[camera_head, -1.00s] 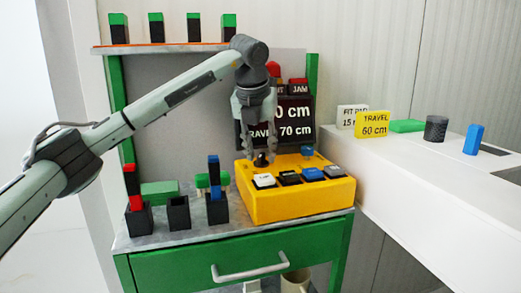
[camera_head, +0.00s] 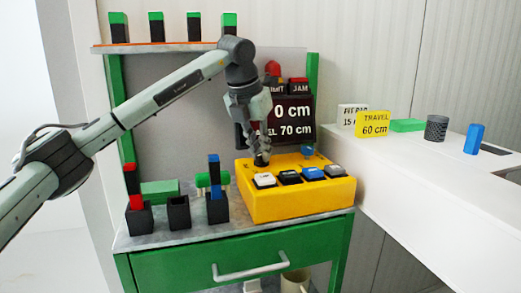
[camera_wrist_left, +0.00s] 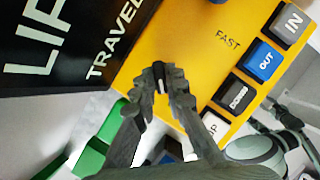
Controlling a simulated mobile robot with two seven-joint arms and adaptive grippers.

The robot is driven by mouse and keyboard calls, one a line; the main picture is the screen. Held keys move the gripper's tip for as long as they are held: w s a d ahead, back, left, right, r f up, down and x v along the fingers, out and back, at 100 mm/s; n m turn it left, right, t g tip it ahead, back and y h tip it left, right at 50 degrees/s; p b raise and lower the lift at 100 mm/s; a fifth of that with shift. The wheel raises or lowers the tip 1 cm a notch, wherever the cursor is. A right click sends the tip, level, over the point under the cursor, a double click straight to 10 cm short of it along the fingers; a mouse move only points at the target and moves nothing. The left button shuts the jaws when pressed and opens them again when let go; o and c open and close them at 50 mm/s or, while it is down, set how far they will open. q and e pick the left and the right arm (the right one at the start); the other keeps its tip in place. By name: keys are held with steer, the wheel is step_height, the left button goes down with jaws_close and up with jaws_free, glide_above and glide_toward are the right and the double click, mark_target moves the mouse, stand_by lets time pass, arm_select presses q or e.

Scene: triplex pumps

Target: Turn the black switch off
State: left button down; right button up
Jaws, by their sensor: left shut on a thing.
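The yellow control box (camera_head: 300,202) stands on the right of the green cabinet's top. The black switch (camera_head: 261,161) is a small dark knob at the box's back left corner. My left gripper (camera_head: 262,152) comes down on the switch from above, tilted. In the left wrist view the fingertips (camera_wrist_left: 160,72) are closed together around a small dark piece with a pale mark, the black switch (camera_wrist_left: 160,85). The fingers hide most of it, so its exact angle cannot be told. My right gripper is not in view.
White, black and blue push buttons (camera_head: 288,177) line the box's front. A blue knob (camera_head: 307,150) sits at its back right. A dark display (camera_head: 296,118) stands close behind. Black holders (camera_head: 179,213) with coloured blocks stand left of the box. A white counter (camera_head: 420,165) is at right.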

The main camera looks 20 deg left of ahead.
arm_select(q)
steer(key=c, duration=1.6)
jaws_free()
